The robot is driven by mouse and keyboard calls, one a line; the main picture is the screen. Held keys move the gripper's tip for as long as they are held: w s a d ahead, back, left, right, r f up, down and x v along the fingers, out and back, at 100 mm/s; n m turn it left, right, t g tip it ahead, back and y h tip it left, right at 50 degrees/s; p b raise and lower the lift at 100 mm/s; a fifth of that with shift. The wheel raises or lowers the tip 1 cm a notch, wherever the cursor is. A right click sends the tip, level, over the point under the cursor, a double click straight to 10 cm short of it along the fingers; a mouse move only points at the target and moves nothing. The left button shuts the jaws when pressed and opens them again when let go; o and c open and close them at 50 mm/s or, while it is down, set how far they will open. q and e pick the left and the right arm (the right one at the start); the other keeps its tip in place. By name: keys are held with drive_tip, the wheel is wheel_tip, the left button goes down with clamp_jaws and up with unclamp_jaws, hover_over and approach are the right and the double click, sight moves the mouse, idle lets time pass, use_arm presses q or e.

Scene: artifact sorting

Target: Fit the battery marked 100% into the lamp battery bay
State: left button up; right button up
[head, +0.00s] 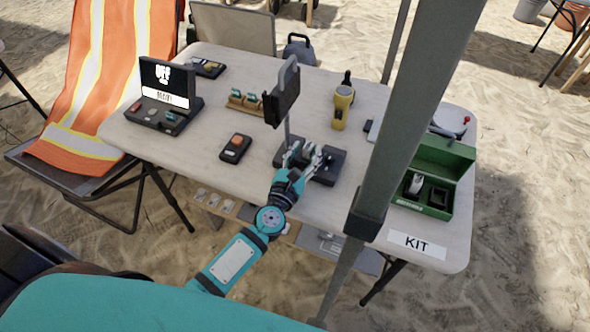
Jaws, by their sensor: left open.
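The lamp stands mid-table, with a dark head (283,101) on a thin pole above a black base (331,168). My left gripper (305,155) is open over the middle of this base and hides part of it, including any bay opening. I cannot tell whether the fingers touch the base or whether a battery is there. Teal-topped, battery-like blocks (252,97) stand in a tan rack (236,105) behind and left of the gripper. A black case with a raised screen (165,85) holds a teal piece (169,116). No 100% mark is readable. My right gripper is not in view.
A black box with an orange top (236,143) lies left of my gripper. A yellow tool (341,105) stands behind. A grey post (395,130) crosses the view in front of the table.

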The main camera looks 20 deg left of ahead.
use_arm(q)
drive_tip(key=s+b, duration=0.1)
drive_tip(key=s, duration=0.7)
drive_tip(key=shift+s+a, duration=0.15)
drive_tip(key=shift+s, duration=0.05)
drive_tip(key=shift+s+r, duration=0.1)
drive_tip(key=shift+s, duration=0.4)
